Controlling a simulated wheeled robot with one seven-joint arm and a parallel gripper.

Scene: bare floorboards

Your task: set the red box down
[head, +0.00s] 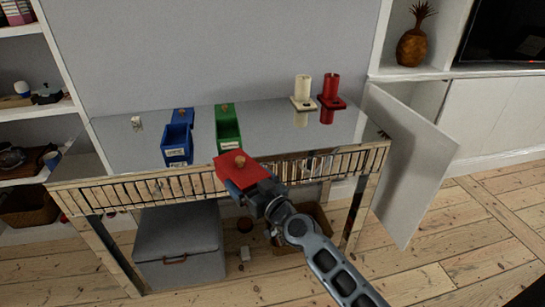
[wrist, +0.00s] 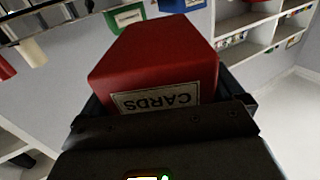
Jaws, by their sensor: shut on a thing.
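The red box (head: 234,168) has a round wooden knob on top and is held in front of the table's near edge. In the wrist view the red box (wrist: 155,60) fills the middle and shows a label reading "CARDS", upside down. My gripper (head: 256,188) is shut on it, with dark jaws (wrist: 160,112) on both sides of the box. The underside of the box is hidden. The glossy-topped table (head: 280,130) with a slatted front rail lies just beyond the box.
On the table stand a blue box (head: 177,143), a green box (head: 229,130), a white holder (head: 302,92) and a red holder (head: 331,92). The tabletop between green box and white holder is clear. A cabinet door (head: 405,165) stands open at right. A grey chest (head: 178,245) sits below.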

